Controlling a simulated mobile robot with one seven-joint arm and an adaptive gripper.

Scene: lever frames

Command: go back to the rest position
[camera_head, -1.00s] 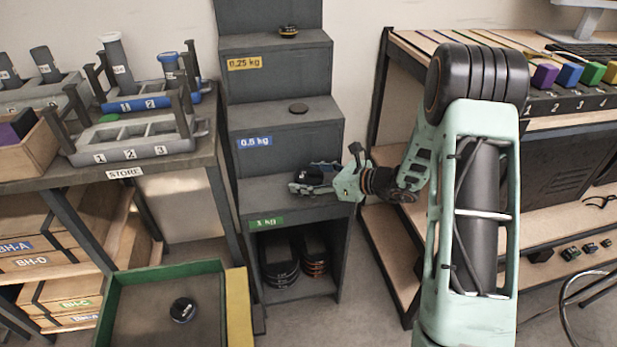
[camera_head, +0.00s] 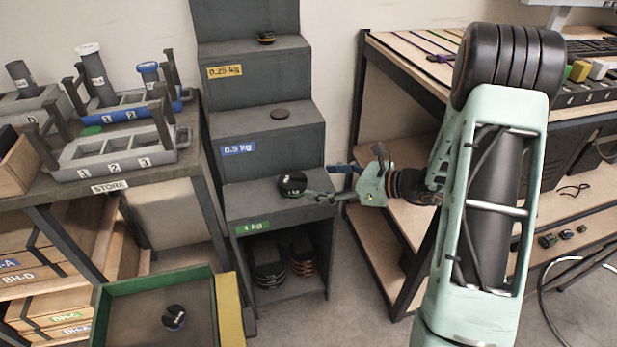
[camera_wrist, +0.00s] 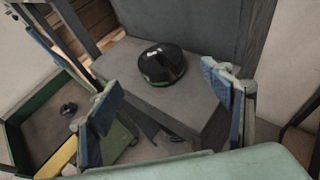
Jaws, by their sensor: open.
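My gripper (camera_head: 338,182) is open and empty in the head view, at the right edge of the stepped rack's lowest step. In the wrist view its two blue-padded fingers (camera_wrist: 160,100) stand wide apart. A black disc weight (camera_head: 292,184) lies on the step labelled 1 kg, just left of my fingertips. It also shows in the wrist view (camera_wrist: 162,64), beyond the fingers and apart from them.
The stepped rack (camera_head: 262,135) holds a disc on each upper step. A green-walled tray (camera_head: 150,283) with a black disc (camera_head: 174,318) is at lower left. A store table (camera_head: 110,187) stands left; a shelf bench (camera_head: 400,50) stands close behind my arm on the right.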

